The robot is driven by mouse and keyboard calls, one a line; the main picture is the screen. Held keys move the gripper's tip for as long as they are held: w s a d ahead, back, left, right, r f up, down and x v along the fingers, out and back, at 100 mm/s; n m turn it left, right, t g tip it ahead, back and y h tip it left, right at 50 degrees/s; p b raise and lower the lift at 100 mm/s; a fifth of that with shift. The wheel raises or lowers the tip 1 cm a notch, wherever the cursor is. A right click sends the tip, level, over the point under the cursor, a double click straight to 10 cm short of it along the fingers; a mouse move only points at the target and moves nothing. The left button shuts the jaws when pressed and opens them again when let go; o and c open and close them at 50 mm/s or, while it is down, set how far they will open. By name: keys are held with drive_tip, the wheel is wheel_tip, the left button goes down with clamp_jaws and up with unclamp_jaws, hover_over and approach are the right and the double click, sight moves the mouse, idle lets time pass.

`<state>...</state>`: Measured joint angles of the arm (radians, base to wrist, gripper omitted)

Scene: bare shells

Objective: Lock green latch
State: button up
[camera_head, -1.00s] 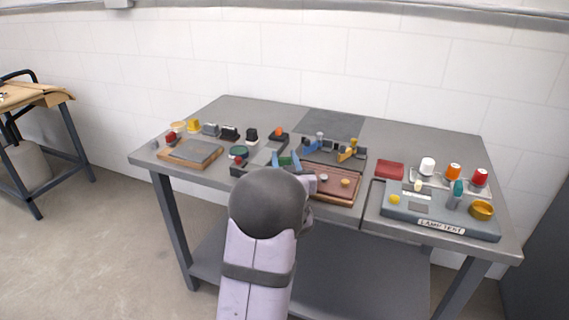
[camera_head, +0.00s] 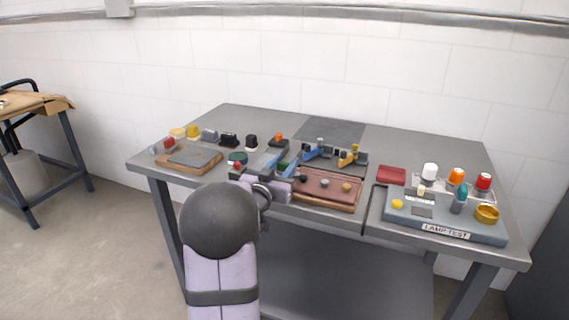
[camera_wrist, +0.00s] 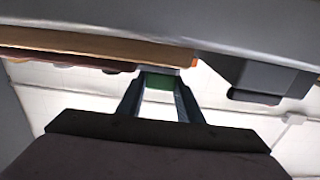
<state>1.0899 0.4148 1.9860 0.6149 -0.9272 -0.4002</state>
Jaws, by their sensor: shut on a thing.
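The green latch (camera_head: 284,168) shows as a small green piece near the front edge of the workbench, just left of the brown board. My gripper (camera_head: 276,166) reaches it from the front and partly covers it. In the wrist view, the two fingers of my gripper (camera_wrist: 159,92) stand on either side of the green latch (camera_wrist: 159,81) and are shut on it. The latch's base and its catch are mostly hidden, so I cannot tell its exact position.
The brown board (camera_head: 325,190) with knobs is close on the right. Blue and yellow levers (camera_head: 335,153) stand behind it. The lamp-test panel (camera_head: 440,222) is farther right.

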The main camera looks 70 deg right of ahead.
drive_tip(key=shift+r, duration=0.1)
idle(0.4)
drive_tip(key=o, duration=1.1)
drive_tip(key=shift+a, duration=3.7)
drive_tip(key=shift+w, duration=0.15)
